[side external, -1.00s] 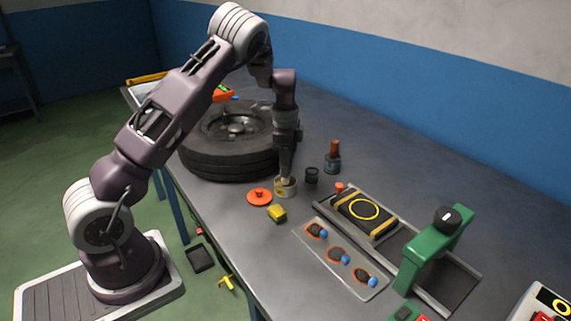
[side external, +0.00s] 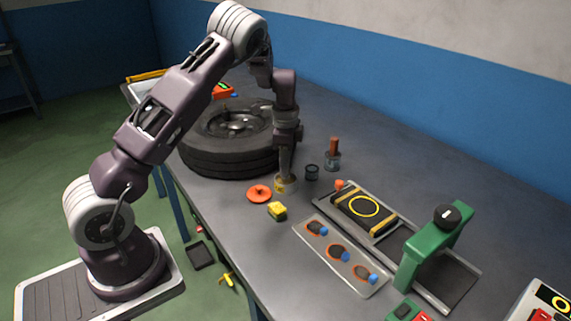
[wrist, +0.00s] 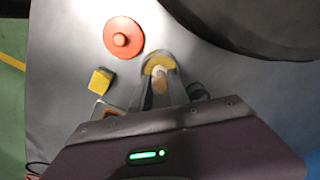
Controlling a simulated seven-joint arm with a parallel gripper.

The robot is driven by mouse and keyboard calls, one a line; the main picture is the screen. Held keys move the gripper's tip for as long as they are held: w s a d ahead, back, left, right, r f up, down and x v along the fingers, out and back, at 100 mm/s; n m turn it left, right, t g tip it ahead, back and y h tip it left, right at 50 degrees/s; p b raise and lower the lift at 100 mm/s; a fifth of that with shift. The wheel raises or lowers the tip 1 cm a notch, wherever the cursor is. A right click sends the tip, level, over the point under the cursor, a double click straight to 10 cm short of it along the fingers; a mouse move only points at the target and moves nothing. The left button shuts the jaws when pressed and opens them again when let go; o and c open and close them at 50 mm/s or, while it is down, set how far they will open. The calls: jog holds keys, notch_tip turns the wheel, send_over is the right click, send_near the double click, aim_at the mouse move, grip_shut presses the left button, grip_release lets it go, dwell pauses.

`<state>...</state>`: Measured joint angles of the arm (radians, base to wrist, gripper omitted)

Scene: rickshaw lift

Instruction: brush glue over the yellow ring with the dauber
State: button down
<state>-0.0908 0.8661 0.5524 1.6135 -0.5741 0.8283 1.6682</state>
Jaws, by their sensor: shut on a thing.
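The yellow ring (side external: 364,206) lies on a black rectangular pad with tan ends, right of the middle in the side view. My gripper (side external: 286,178) points down over a small yellowish pot (side external: 279,188), apart from the ring. In the wrist view, my gripper (wrist: 160,84) is shut on a slim tan piece, apparently the dauber (wrist: 161,86), at the pot (wrist: 158,61). The dauber's lower end is hidden, so I cannot tell how deep it sits in the pot.
An orange lid (side external: 259,193) and a yellow block (side external: 277,210) lie near the pot. A dark small jar (side external: 312,172) and a jar with a brown handle (side external: 333,158) are to the right.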

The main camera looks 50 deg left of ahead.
dwell(0.5)
jog(key=shift+r, duration=3.45)
